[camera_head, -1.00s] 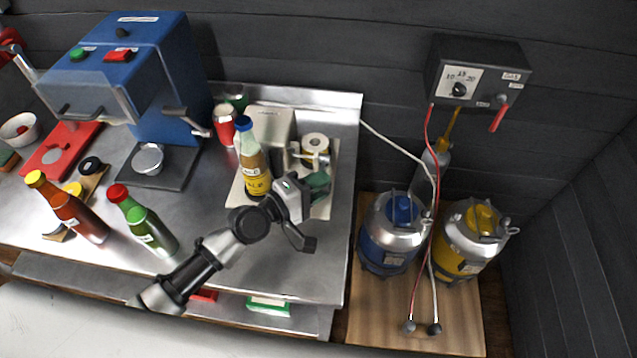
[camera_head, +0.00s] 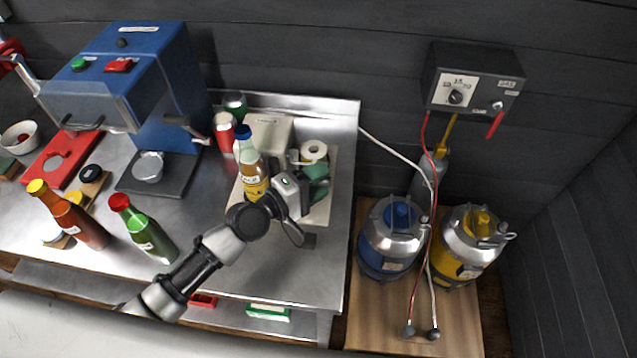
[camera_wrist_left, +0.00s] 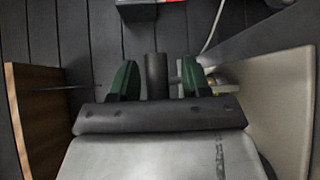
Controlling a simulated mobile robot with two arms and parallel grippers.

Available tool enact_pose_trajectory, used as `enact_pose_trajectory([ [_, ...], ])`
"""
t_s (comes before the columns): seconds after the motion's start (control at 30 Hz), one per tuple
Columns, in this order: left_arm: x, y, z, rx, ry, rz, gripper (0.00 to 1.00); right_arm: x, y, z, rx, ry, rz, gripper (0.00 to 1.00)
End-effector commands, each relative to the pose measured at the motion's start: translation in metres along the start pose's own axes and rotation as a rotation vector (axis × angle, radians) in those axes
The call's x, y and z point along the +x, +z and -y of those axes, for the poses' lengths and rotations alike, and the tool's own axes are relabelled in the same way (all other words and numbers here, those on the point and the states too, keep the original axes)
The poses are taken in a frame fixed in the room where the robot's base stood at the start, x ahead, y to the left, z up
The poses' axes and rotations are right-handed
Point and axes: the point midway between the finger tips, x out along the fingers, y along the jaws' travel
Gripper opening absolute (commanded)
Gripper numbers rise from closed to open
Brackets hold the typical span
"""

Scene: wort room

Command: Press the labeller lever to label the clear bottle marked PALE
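The clear bottle (camera_head: 251,168) holds amber liquid, has a blue cap and a yellow label, and stands upright on the labeller's pale base. The labeller (camera_head: 269,131) is a beige housing with a white label roll (camera_head: 314,151) at its right. My left gripper (camera_head: 319,178) is just right of the bottle, in front of the roll; my wrist hides part of the labeller. In the left wrist view, the green fingers stand apart on both sides of a dark upright bar (camera_wrist_left: 157,76), seemingly the lever, with narrow gaps beside it. My right gripper is out of view.
A green bottle (camera_head: 146,232) and a red-brown bottle (camera_head: 75,220) stand at left before a blue machine (camera_head: 172,110). A red can (camera_head: 224,131) is behind the clear bottle. Blue and yellow kegs (camera_head: 391,240) stand right of the steel table (camera_head: 318,270).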

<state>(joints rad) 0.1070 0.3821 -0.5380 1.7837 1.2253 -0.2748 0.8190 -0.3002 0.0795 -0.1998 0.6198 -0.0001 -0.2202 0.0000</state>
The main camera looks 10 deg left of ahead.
Motion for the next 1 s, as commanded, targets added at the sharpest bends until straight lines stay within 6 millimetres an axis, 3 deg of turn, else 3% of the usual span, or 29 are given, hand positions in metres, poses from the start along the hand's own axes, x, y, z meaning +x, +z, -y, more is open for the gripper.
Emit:
enact_pose_trajectory([
  [0.37, -0.007, 0.002, 0.007, -0.008, -0.012, 0.004, 0.48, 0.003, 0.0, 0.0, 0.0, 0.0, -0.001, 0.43],
  [0.8, -0.087, 0.0, 0.008, -0.004, -0.011, 0.005, 0.48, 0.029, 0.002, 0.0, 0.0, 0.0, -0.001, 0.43],
  [1.0, -0.106, 0.0, 0.004, -0.005, -0.008, 0.003, 0.48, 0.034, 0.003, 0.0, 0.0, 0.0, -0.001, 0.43],
])
